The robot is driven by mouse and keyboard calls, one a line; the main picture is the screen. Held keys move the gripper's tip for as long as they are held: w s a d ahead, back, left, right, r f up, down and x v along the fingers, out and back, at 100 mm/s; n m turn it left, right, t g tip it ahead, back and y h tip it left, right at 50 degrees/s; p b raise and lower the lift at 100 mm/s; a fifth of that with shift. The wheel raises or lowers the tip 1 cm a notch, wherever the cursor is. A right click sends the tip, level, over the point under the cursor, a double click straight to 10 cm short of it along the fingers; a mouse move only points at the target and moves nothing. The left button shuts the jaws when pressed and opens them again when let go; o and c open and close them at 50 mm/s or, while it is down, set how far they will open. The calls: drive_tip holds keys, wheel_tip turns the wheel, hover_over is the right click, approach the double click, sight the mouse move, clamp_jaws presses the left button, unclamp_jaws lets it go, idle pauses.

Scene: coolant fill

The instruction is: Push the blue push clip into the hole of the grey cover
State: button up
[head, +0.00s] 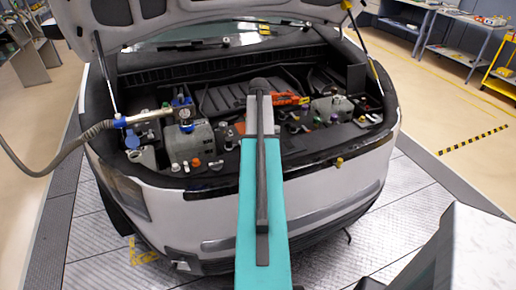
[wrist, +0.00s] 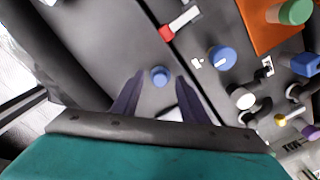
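In the wrist view, a small blue push clip (wrist: 159,75) with a round head sits on the grey cover (wrist: 105,55). My gripper (wrist: 159,77) has its two dark fingers apart, one on each side of the clip, with a visible gap on both sides. I cannot tell whether the clip lies on the cover or stands in a hole. No empty hole can be made out. In the head view, my gripper reaches over the engine bay, and its teal arm and dark tip hide the clip.
A blue round cap (wrist: 222,57) and a red-and-white part (wrist: 180,22) lie close to the right of the fingers. A green cap (wrist: 295,11) is farther right. In the head view, a hose with a nozzle (head: 120,121) stands at the left of the bay. The raised hood is above.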

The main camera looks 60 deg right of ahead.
idle(0.5)
clamp_jaws()
drive_tip(key=shift+r, duration=0.1)
drive_tip(key=shift+r+b, duration=0.7)
drive_tip(key=shift+r, duration=0.65)
drive_tip(key=s+b, duration=0.1)
drive_tip(key=s, duration=0.4)
drive_tip(key=s+r+b, duration=0.1)
drive_tip(key=s, duration=0.4)
drive_tip(key=s+r+b, duration=0.1)
drive_tip(key=s, duration=0.5)
drive_tip(key=shift+d+b, duration=0.25)
drive_tip(key=shift+b, duration=0.05)
drive_tip(key=shift+r, duration=0.1)
